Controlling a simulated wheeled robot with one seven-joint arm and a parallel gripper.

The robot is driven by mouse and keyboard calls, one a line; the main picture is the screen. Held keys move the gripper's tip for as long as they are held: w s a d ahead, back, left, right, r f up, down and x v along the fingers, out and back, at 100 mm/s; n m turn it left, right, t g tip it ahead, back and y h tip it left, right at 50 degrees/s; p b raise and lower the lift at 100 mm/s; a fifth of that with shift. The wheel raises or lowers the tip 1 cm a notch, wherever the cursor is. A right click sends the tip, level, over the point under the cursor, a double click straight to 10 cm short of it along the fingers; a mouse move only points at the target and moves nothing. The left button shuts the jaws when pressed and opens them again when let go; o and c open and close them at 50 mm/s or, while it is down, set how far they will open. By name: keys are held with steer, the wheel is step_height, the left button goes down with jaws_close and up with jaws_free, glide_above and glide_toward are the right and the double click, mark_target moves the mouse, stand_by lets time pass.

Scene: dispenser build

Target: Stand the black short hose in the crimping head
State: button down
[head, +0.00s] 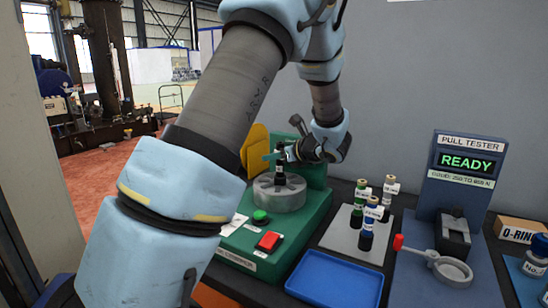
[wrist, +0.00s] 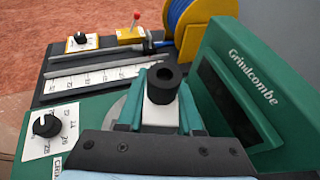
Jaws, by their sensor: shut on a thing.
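The black short hose (wrist: 163,80) is upright between the teal fingers of my gripper (wrist: 160,118), which is shut on it. Its open top end and a white label show in the wrist view. In the head view the hose (head: 279,178) is over the middle of the grey round crimping head (head: 292,197). Its lower end meets the head's centre in the picture; I cannot tell whether it is inside or just above. My gripper (head: 279,157) is above the head. The crimping head is mostly hidden by the fingers in the wrist view.
The green crimper (head: 238,248) has a green and a red button in front and a dial (wrist: 46,125). Several labelled hoses stand on a grey plate (head: 340,236) to the right. An empty blue tray (head: 335,280) and the pull tester (head: 466,165), reading READY, are also right.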

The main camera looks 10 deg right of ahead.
steer(key=shift+f+b, duration=0.5)
steer(key=shift+f, duration=0.05)
steer(key=c, duration=0.8)
jaws_free()
steer(key=shift+c, duration=0.2)
steer(key=shift+s, duration=0.1)
steer(key=p+v, duration=0.4)
steer(key=v, duration=0.7)
steer(key=shift+f, duration=0.1)
